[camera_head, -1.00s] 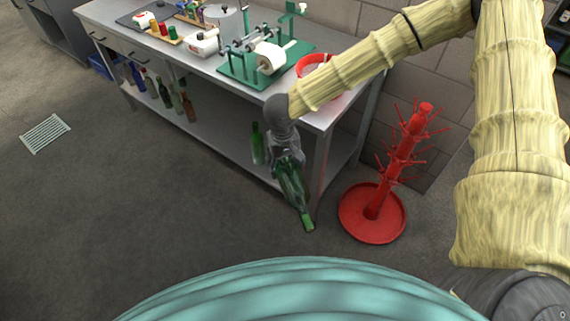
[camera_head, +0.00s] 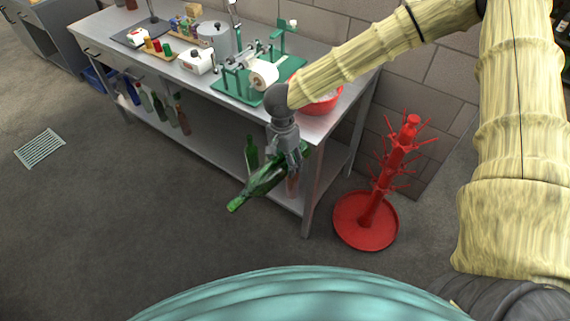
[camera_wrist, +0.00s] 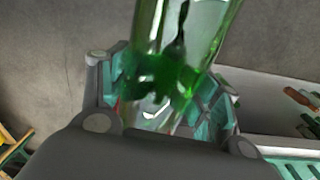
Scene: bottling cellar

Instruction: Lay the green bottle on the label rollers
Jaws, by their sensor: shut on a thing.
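My gripper (camera_head: 287,158) is shut on a green bottle (camera_head: 262,184), held in front of the bench's lower shelf, above the floor. The bottle is tilted, with its neck pointing down and to the left. In the wrist view the green glass of the bottle (camera_wrist: 185,45) fills the space between the finger pads. The label rollers (camera_head: 240,78) stand on a green base on the bench top, behind and above my gripper, with a white label roll (camera_head: 264,76) at their near side. My arm partly covers the right side of that base.
The steel bench (camera_head: 196,83) also carries a pot (camera_head: 214,40), a white container (camera_head: 197,61) and a red bowl (camera_head: 322,103). Several bottles stand on the lower shelf (camera_head: 215,143). A red drying tree (camera_head: 388,175) stands on the floor at the right. The floor at left is mostly clear.

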